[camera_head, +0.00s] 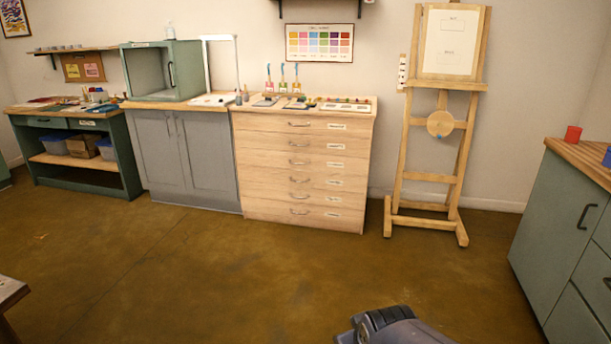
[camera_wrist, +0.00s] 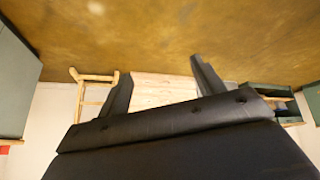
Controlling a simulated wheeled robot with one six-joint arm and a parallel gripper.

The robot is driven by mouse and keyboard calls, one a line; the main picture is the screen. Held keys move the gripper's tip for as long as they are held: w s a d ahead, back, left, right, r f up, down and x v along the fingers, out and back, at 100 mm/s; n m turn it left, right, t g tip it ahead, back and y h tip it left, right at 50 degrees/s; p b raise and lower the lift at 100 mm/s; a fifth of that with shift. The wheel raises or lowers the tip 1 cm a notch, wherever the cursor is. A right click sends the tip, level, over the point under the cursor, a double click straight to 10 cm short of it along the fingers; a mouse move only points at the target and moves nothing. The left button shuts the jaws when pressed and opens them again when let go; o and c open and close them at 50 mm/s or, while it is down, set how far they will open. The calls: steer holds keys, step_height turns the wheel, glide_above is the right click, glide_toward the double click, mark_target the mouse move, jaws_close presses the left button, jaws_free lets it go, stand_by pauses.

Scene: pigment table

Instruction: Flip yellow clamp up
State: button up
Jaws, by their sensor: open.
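I cannot make out a yellow clamp for certain in either view. Three small upright blue-tipped items (camera_head: 282,75) with coloured lower parts stand on the wooden drawer cabinet (camera_head: 303,170); they are too small to tell what they are. My gripper (camera_wrist: 161,70) is open and empty in the wrist view, its two dark fingers wide apart. The wrist picture is upside down. The drawer cabinet (camera_wrist: 163,88) shows between the fingers, well beyond them. In the head view only a dark part of my arm shows at the bottom edge.
A wooden easel (camera_head: 455,120) stands right of the drawers. A grey cabinet (camera_head: 185,160) with a green box (camera_head: 150,72) is to their left, then a green bench (camera_head: 75,150). A green counter (camera_head: 565,230) with a red cup (camera_head: 573,134) stands at right. The brown floor (camera_head: 230,270) between is clear.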

steer(key=w+r+n+g+h+p, duration=0.1)
steer(key=w+r+n+p, duration=0.2)
steer(key=w+r+p, duration=0.2)
steer(key=w+r+n+g+h+p, duration=0.1)
steer(key=w+r+p, duration=0.4)
steer(key=r, duration=0.6)
steer(key=w+r+n+g+h+p, duration=0.1)
steer(key=w+r+n+g+p, duration=0.2)
steer(key=r+p, duration=0.5)
steer(key=shift+w+a+r+n+h+p, duration=0.2)
steer(key=shift+w+n+p, duration=0.1)
steer(key=shift+w+n, duration=0.2)
steer(key=shift+w+a+r+n+h+p, duration=0.1)
steer(key=shift+w+n+h+p, duration=0.15)
steer(key=shift+w+n, duration=0.25)
jaws_close()
steer(key=shift+w+f, duration=0.1)
steer(key=shift+w, duration=0.05)
steer(key=shift+a, duration=0.2)
